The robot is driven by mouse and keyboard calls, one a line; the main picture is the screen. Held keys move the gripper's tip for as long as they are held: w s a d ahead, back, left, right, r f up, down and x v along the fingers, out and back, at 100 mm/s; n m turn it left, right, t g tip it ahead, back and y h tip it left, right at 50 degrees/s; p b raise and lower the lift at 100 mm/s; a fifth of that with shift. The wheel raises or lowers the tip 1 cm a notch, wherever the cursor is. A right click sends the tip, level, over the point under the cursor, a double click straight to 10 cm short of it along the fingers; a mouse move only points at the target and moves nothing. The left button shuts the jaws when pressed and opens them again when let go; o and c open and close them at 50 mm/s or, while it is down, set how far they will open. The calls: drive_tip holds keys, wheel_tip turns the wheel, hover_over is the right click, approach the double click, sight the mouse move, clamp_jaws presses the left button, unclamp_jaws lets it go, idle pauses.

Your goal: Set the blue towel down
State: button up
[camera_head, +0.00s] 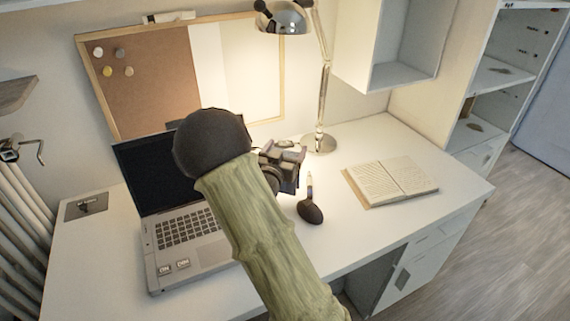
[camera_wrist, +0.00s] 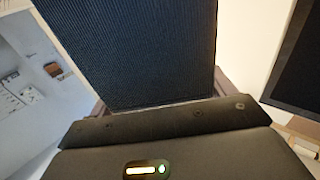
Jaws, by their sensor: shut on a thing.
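The blue towel (camera_wrist: 135,50) shows in the wrist view as a dark navy, ribbed, flat-faced piece that fills the upper middle. My gripper (camera_wrist: 163,102) is shut on it, and the towel stands out from the jaws. The towel's far end is cut off by the top of the picture. In the head view my arm, with its green sleeve and round black joint, covers the middle of the desk, and I cannot make out the towel there. I cannot tell whether the towel touches a surface.
The white desk (camera_head: 375,140) holds an open laptop (camera_head: 185,228), a dark camera-like object (camera_head: 283,168), a black mouse-shaped object (camera_head: 310,211), an open notebook (camera_head: 390,182) and a lamp (camera_head: 320,142). A corkboard (camera_head: 150,85) leans behind. The desk's right rear is clear.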

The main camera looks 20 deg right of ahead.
drive_tip(key=shift+d, duration=0.1)
drive_tip(key=shift+f, duration=1.8)
drive_tip(key=shift+b, duration=0.3)
drive_tip(key=shift+f, duration=0.15)
drive_tip(key=o, duration=1.3)
drive_tip(key=v, duration=1.2)
